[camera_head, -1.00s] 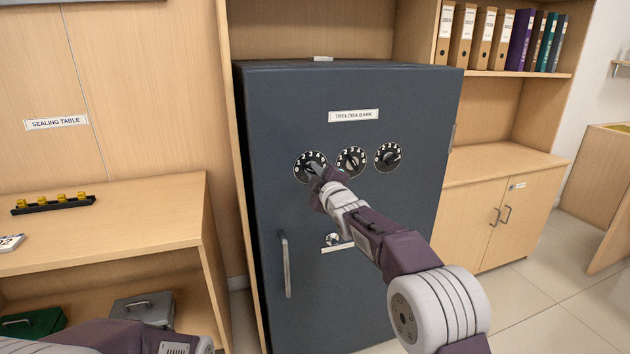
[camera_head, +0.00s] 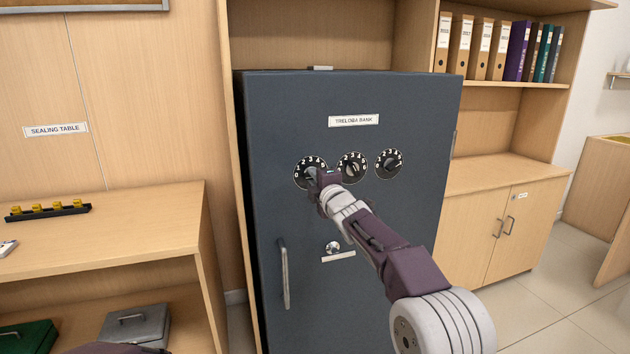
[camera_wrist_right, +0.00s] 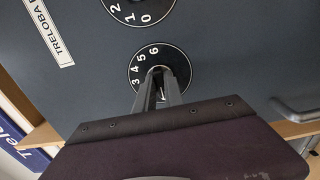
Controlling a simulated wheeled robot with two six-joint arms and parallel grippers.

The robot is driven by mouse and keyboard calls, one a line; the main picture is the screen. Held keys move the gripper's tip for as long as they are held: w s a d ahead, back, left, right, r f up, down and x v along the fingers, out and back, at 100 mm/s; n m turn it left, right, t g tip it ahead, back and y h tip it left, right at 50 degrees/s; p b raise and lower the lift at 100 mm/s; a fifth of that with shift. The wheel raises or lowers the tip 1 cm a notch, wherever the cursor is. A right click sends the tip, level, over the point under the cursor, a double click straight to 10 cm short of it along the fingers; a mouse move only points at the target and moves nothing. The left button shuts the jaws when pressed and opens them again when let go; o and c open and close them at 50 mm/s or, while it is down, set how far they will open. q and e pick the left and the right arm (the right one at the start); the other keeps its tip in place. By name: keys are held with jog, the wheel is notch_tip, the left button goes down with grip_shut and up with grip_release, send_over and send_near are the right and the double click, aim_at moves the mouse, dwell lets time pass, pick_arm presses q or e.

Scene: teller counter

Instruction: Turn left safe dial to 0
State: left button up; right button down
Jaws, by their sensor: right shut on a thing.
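The left safe dial (camera_head: 303,166) is a black disc with white numbers on the dark blue-grey safe door (camera_head: 370,220). My right gripper (camera_head: 314,175) is at this dial and is shut on its knob. It covers the lower right of the disc in the head view. In the right wrist view, the fingers of my right gripper (camera_wrist_right: 160,90) grip the knob in the middle of the left dial (camera_wrist_right: 138,67), with numbers 3 to 6 showing. The gripper hides the rest of the scale, and I cannot read the setting. My left gripper is out of view.
The middle dial (camera_head: 352,155) and right dial (camera_head: 389,153) sit close to the right of the left dial. A sealing table (camera_head: 110,235) stands at left, a cabinet (camera_head: 510,215) at right.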

dwell(0.3)
jog(key=c, duration=1.4)
grip_release()
jog(key=shift+c, duration=0.2)
jog(key=b+v, duration=0.3)
jog(key=v, duration=0.6)
